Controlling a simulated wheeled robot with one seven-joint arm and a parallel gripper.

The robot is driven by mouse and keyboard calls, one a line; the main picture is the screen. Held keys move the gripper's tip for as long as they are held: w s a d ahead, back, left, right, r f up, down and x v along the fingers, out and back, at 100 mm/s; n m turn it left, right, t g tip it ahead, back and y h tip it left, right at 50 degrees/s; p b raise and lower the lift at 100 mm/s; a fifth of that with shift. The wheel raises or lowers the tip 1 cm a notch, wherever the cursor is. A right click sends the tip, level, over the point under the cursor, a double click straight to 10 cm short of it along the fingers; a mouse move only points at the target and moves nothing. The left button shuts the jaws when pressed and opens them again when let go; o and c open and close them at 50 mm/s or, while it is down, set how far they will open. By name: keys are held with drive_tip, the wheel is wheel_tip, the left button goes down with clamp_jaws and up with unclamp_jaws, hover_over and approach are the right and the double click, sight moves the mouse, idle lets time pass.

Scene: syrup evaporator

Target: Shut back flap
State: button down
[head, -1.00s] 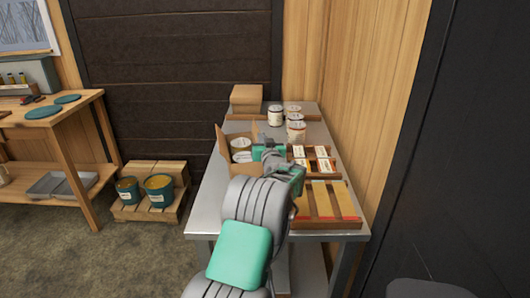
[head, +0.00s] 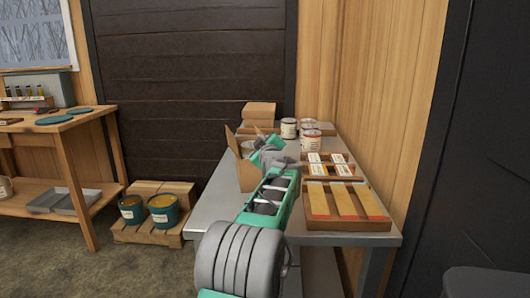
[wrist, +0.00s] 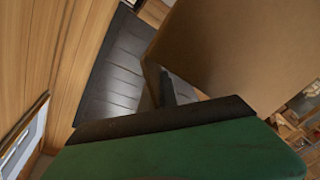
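An open cardboard box (head: 248,178) stands on the metal table, mostly behind my arm. Its left flap (head: 231,141) stands up and tilts outward. Part of a can (head: 247,146) shows inside. The back flap is hard to make out behind my gripper (head: 262,140), which is at the box's upper back area. In the wrist view a large cardboard panel (wrist: 235,50) fills the upper right, and one dark finger (wrist: 166,92) is right at its lower left edge. I cannot tell whether they touch. The other finger is hidden, so the opening cannot be judged.
Right of the box are a tray of small packets (head: 330,166) and a wooden tray with yellow strips (head: 345,203). White cans (head: 310,138) and closed cartons (head: 259,112) stand behind. The wall is close on the right. Bare tabletop (head: 213,211) shows at front left.

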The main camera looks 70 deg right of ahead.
drive_tip(key=shift+w+a+f+n+b, duration=0.15)
drive_tip(key=shift+f+n+b, duration=0.15)
drive_tip(key=shift+n+b, duration=0.3)
drive_tip(key=shift+w+f+n+b, duration=0.15)
drive_tip(key=shift+f+n+b, duration=0.1)
drive_tip(key=shift+n+b, duration=0.35)
drive_tip(key=shift+r, duration=0.1)
drive_tip(key=c, duration=1.6)
unclamp_jaws()
drive_tip(key=shift+c, duration=0.2)
